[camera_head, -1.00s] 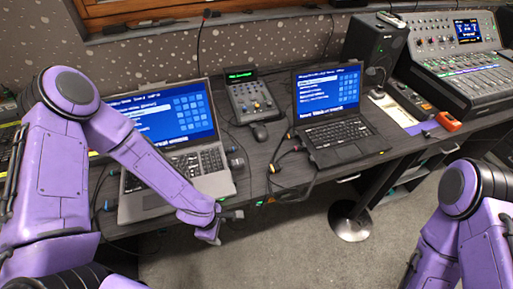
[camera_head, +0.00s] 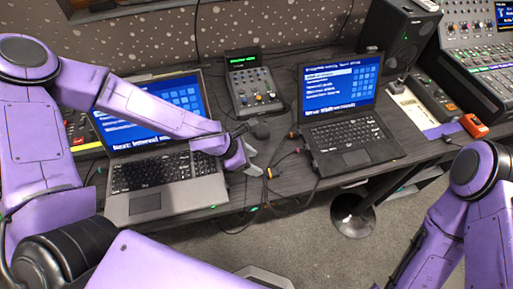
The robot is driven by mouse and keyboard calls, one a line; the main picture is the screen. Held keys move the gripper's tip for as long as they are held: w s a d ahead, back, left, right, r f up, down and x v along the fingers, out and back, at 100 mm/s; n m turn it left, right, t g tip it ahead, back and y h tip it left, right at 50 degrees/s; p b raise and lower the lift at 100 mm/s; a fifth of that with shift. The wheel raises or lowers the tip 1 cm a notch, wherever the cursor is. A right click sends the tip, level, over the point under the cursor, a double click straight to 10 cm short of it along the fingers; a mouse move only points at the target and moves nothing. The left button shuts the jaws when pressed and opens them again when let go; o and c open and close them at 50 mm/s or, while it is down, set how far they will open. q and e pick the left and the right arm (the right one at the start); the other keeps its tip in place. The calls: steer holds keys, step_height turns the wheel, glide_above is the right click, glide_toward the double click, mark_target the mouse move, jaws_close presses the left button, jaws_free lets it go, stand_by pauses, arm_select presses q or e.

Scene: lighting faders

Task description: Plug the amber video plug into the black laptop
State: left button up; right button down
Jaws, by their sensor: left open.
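The black laptop (camera_head: 352,134) stands open on the desk right of centre, its screen (camera_head: 340,86) lit blue. Several cables with small plugs lie between it and the grey laptop. One small orange-amber plug (camera_head: 268,173) lies beside my left gripper, and another orange piece (camera_head: 293,134) is at the black laptop's left edge. They are too small to tell which is the video plug. My left gripper (camera_head: 256,164) is open over the cables, its fingers close to the nearer plug; contact cannot be made out. My right arm is at the lower right, its gripper not visible.
A grey laptop (camera_head: 150,204) stands under my left arm. A small control box (camera_head: 254,88) and a dark mouse (camera_head: 259,128) are behind the cables. A speaker (camera_head: 397,40), a mixing console (camera_head: 480,65) and an orange device (camera_head: 474,125) are at right.

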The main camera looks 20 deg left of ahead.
mark_target(268, 172)
arm_select(q)
steer(key=f+b, duration=0.1)
steer(key=b, duration=0.1)
steer(key=d+f+b, duration=0.2)
steer(key=f+b, duration=0.1)
steer(key=shift+s+d+f+b, duration=0.1)
steer(key=shift+d+b, duration=0.05)
steer(key=shift+b, duration=0.2)
steer(key=b+x, duration=0.1)
steer(key=w+x, duration=0.1)
steer(key=x, duration=0.1)
steer(key=shift+d+f+b, duration=0.1)
steer(key=shift+f+b, duration=0.05)
steer(key=shift+b, duration=0.2)
steer(key=shift+d, duration=0.15)
steer(key=shift+s, duration=0.1)
